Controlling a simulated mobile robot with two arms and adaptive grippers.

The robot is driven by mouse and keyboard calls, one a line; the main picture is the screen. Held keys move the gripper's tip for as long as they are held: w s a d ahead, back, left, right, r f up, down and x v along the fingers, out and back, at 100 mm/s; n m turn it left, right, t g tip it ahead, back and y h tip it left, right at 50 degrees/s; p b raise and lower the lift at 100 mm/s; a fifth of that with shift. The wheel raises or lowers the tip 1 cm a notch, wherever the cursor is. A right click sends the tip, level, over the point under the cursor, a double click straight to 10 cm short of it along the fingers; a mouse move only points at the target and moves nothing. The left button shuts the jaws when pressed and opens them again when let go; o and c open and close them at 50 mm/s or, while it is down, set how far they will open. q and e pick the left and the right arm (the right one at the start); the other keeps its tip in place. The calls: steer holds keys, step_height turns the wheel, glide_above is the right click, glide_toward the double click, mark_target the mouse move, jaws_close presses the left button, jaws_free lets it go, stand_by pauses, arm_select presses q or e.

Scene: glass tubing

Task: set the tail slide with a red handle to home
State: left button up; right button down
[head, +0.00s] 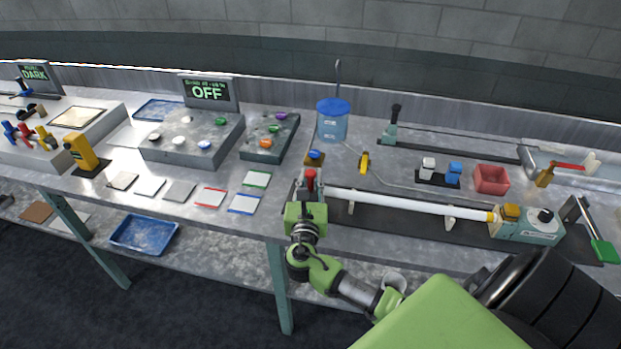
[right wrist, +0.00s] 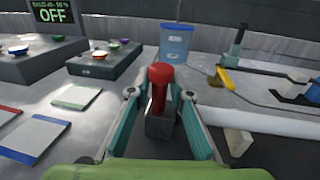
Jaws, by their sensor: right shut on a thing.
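The tail slide's red handle (head: 311,178) stands upright at the left end of a dark bench rig. In the right wrist view the red handle (right wrist: 160,78) rises from a grey block (right wrist: 160,124) between the two fingers. My right gripper (head: 308,192) is around the handle and shut on it, which the wrist view also shows at the fingertips (right wrist: 159,95). The gripper hides part of the slide in the head view. A white tube (head: 400,202) runs from near the handle to the rig's teal unit (head: 527,228) at right. My left gripper is not in view.
A blue-lidded container (head: 333,125) stands behind the handle. A yellow tool (head: 364,163) and a red bin (head: 491,179) lie behind the tube. Button panels (head: 190,150) and coloured-edged cards (head: 209,197) are to the left. A tube support (right wrist: 238,141) stands right of the gripper.

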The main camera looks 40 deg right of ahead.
steer(key=shift+d, duration=0.1)
steer(key=c, duration=2)
jaws_free()
steer(key=v, duration=1.2)
